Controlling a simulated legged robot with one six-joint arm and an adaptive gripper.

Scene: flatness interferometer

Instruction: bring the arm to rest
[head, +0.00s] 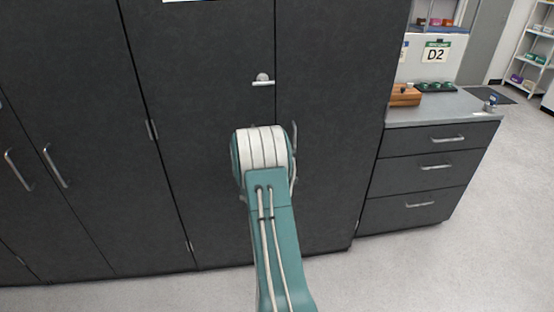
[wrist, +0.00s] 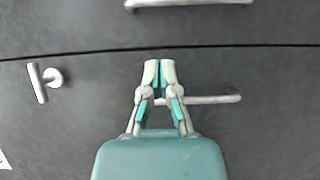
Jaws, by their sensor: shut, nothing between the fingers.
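My arm reaches forward from the bottom of the head view toward the dark cabinet (head: 205,110). Its gripper end is hidden there behind the white and teal joint. In the wrist view my gripper (wrist: 160,64) is shut and empty, its two fingertips together. It is in front of the dark cabinet doors (wrist: 70,120). A bar handle (wrist: 215,99) shows behind the fingers; I cannot tell how far the fingers are from it.
A latch knob (head: 263,80) sits on the cabinet door. A drawer unit (head: 430,165) with a grey top stands at the right, bearing a wooden box (head: 405,96). Shelves (head: 530,55) stand at the far right. The floor (head: 420,270) at the front right is clear.

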